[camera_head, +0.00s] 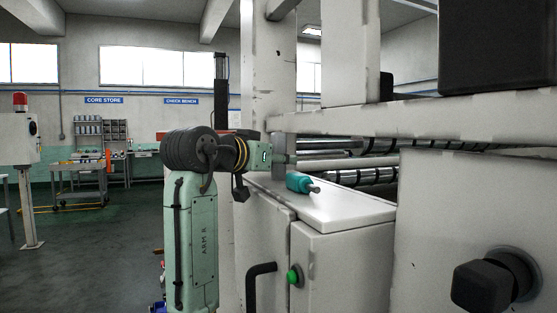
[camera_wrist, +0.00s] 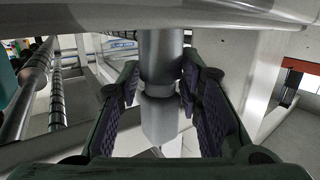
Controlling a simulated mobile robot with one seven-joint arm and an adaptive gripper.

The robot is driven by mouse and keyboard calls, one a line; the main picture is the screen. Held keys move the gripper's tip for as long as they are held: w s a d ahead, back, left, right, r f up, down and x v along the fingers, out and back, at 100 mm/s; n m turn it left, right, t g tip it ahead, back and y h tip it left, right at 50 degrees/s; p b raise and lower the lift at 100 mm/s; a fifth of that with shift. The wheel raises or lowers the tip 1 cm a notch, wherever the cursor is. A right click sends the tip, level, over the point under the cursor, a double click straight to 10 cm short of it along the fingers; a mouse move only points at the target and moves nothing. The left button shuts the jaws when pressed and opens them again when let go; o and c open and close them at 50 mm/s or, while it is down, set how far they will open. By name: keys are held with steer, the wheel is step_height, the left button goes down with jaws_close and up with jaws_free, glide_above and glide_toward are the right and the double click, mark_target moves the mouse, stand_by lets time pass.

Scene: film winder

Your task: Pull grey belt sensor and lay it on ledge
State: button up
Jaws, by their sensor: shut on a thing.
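In the head view I cannot make out the sensor or the fingertips clearly near the machine post. A pale cabinet top (camera_head: 345,208), which may be the ledge, lies just below and right of the wrist.
A teal cylinder with a grey tip (camera_head: 300,183) lies on the cabinet top, whose front part is clear. Rollers (camera_head: 365,176) run behind it; they also show at left in the wrist view (camera_wrist: 28,95). A pale machine rail (camera_head: 420,118) crosses above.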

mark_target(279, 145)
jaws_close()
steer(key=shift+r, duration=0.1)
steer(key=shift+r, duration=1.4)
